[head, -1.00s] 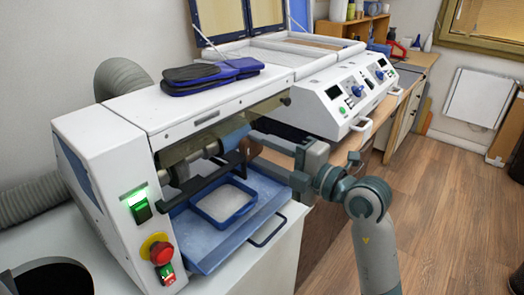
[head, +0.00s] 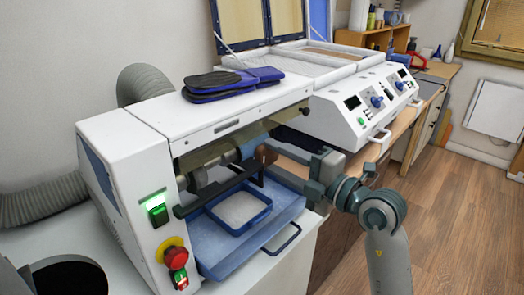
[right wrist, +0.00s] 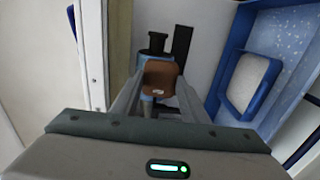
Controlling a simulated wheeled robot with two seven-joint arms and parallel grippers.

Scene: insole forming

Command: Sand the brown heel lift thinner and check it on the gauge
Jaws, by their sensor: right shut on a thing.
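The brown heel lift (head: 266,155) is at the right end of the sanding machine's (head: 140,170) open front, near its roller (head: 222,160). My right gripper (head: 268,165) is shut on it, above the right side of the blue tray. In the right wrist view the heel lift (right wrist: 160,76) sits between the two fingers (right wrist: 158,98), with a dark cylindrical part just beyond it. I cannot tell whether the lift touches the roller. My left gripper is out of view, and I cannot make out the gauge.
A blue tray (head: 216,254) with a smaller blue-rimmed tray (head: 238,229) lies below the roller. Dark blue insoles (head: 232,82) lie on top of the machine. A white control unit (head: 352,122) stands to the right. A grey hose (head: 45,200) runs at left.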

